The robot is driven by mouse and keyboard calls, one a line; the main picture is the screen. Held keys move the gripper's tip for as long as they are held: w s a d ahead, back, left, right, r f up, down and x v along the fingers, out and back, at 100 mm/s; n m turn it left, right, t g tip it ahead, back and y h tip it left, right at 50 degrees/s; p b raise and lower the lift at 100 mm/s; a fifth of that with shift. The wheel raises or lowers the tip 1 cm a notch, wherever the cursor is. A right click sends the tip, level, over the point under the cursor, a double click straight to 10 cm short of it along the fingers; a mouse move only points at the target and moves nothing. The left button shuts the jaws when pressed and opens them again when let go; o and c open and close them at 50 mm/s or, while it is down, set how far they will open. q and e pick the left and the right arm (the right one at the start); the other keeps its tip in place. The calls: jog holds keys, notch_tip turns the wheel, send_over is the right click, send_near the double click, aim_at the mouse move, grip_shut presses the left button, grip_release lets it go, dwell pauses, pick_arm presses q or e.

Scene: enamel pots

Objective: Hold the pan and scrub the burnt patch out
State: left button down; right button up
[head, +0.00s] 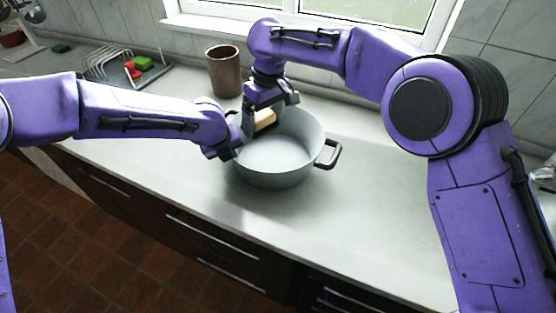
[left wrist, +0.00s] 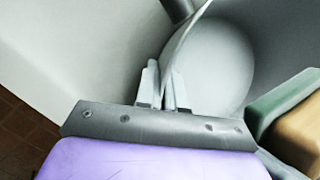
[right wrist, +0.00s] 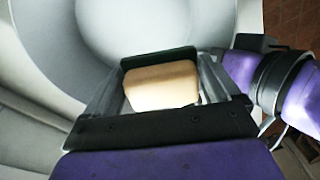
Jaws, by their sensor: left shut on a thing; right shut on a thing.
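The pan (head: 284,172) is a pale grey enamel pot with dark side handles, standing upright on the counter. My left gripper (head: 232,147) is shut on the pan's wall at its left side; the left wrist view shows its fingers (left wrist: 166,88) on either side of the rim. My right gripper (head: 264,108) is shut on a sponge (right wrist: 162,86) with a tan body and a dark green layer. It holds the sponge inside the pan, near the far left wall. I cannot tell whether the sponge touches the bottom. No burnt patch shows on the visible inside.
A brown cup (head: 223,72) stands just behind the pan. A wire rack (head: 108,66) with red and green items is at the back left. The counter (head: 370,215) is clear to the right and in front of the pan.

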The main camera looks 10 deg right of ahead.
jog(key=shift+r, duration=0.25)
jog(key=shift+d, duration=0.1)
jog(key=d, duration=1)
pick_arm(q)
jog(key=c, duration=1.3)
grip_release()
jog(key=shift+c, duration=0.2)
jog(key=shift+r, duration=0.1)
